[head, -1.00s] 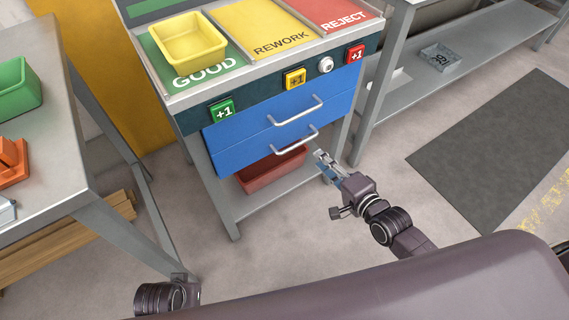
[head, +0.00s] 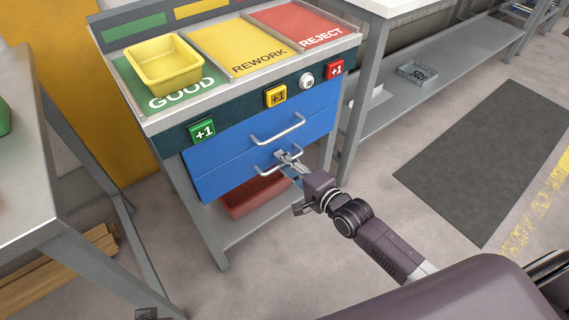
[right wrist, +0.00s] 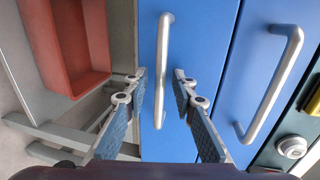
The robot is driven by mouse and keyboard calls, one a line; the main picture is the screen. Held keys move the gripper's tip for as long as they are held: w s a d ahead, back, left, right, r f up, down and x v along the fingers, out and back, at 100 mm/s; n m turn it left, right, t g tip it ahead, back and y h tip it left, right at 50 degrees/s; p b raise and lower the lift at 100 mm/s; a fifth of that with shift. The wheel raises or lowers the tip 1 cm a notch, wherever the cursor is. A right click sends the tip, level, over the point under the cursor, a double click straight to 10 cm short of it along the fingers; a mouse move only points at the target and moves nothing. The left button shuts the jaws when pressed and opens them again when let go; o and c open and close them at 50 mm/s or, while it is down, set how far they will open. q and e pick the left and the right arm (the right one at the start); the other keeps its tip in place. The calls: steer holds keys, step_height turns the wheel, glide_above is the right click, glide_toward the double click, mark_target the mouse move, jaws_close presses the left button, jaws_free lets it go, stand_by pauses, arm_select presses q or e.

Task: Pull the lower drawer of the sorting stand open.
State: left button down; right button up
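The sorting stand has two blue drawers, one above the other. The lower drawer (head: 230,178) has a silver bar handle (right wrist: 163,70). My right gripper (head: 285,157) is at this handle in the head view, hiding part of it. In the right wrist view the two fingers of my right gripper (right wrist: 160,88) are apart, one on each side of the bar, with visible gaps. The upper drawer (head: 230,137) with its own handle (right wrist: 275,85) is beside it in that view.
A red bin (head: 250,198) sits on the shelf below the drawers. A yellow tray (head: 163,66) stands on the GOOD area of the top. A grey table (head: 45,205) is at left, and a bench leg (head: 352,130) stands close at right. Floor in front is clear.

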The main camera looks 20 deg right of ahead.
jaws_close()
steer(key=shift+s, duration=0.1)
stand_by(0.4)
